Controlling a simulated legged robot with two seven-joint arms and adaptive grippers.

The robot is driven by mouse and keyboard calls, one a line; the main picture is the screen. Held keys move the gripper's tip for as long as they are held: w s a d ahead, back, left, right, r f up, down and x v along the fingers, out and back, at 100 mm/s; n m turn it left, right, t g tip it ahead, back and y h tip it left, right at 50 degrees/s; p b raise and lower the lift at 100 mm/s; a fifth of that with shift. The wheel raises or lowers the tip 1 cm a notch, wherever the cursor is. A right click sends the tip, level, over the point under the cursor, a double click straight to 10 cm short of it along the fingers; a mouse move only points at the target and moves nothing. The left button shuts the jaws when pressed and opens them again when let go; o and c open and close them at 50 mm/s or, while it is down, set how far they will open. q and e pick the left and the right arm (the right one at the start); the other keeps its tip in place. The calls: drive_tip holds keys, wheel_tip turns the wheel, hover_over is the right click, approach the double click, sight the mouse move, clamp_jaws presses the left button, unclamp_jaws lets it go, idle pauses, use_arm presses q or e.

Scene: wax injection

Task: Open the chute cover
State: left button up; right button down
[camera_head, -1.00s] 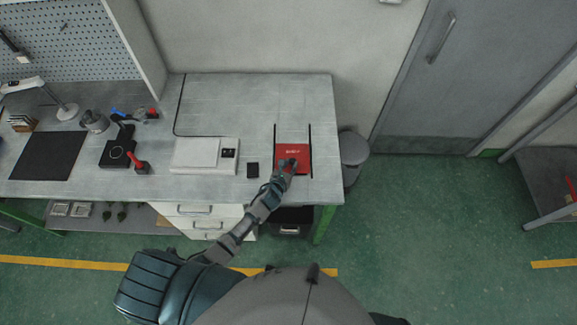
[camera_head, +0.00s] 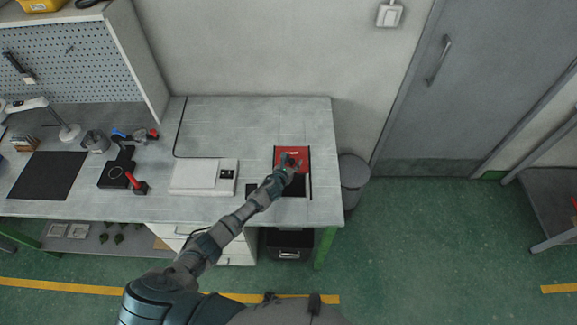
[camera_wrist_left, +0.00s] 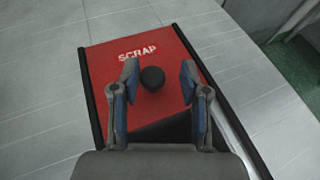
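The red chute cover (camera_head: 292,152) lies between two black rails at the right end of the workbench. A dark opening (camera_head: 296,187) shows in front of it, so the cover is partly slid back. In the left wrist view the cover (camera_wrist_left: 178,45) is marked SCRAP and has a round black knob (camera_wrist_left: 152,78). My left gripper (camera_head: 291,162) is low over the cover. Its blue-padded fingers (camera_wrist_left: 159,75) stand apart on either side of the knob, with gaps visible. Part of the dark opening (camera_wrist_left: 165,133) shows below the knob. My right gripper is not in view.
A white device (camera_head: 203,177) lies left of the chute on the grey workbench (camera_head: 245,120). A black stand with a red part (camera_head: 118,174) is farther left. A grey bin (camera_head: 353,180) stands beside the bench's right end. The bench behind the cover is clear.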

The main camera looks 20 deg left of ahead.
use_arm(q)
drive_tip(key=shift+w+f, duration=0.4)
drive_tip(key=shift+f, duration=0.05)
drive_tip(key=shift+s+r, duration=0.15)
drive_tip(key=shift+s, duration=0.1)
drive_tip(key=shift+s+a+r, duration=0.15)
drive_tip(key=shift+s, duration=0.2)
drive_tip(key=v, duration=1)
drive_tip(key=shift+s, duration=0.25)
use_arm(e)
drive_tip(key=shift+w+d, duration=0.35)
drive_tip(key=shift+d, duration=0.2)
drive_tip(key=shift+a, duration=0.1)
